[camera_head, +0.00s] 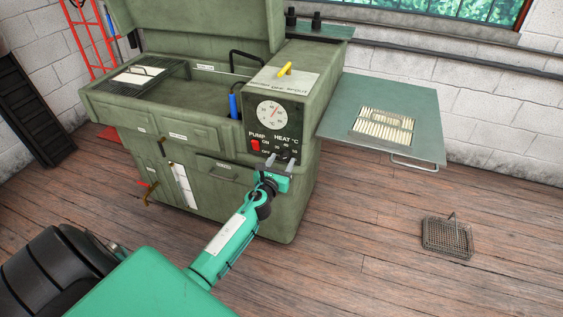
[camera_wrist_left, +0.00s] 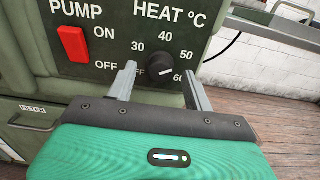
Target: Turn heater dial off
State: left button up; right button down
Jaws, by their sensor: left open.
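The heater dial (camera_wrist_left: 160,67) is a small black knob with a white mark under the HEAT °C lettering in the left wrist view. Its mark points to the lower right, towards 60, away from OFF at its left. In the head view the dial (camera_head: 284,154) shows small and dark on the green machine's front panel. My left gripper (camera_head: 280,164) is open in front of the panel. In the wrist view its two grey fingers (camera_wrist_left: 160,73) stand on either side of the dial; I cannot tell whether they touch it. My right gripper is out of view.
The red PUMP switch (camera_wrist_left: 73,43) is left of the dial, below a round gauge (camera_head: 271,114). A green side shelf (camera_head: 425,125) with a slatted rack juts out at right. A wire basket (camera_head: 447,238) lies on the floor, which is otherwise largely clear.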

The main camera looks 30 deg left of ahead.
pick_arm(q)
jog(key=shift+w, duration=0.3)
jog(key=shift+c, duration=0.4)
jog(key=c, duration=0.7)
jog(key=shift+c, duration=0.9)
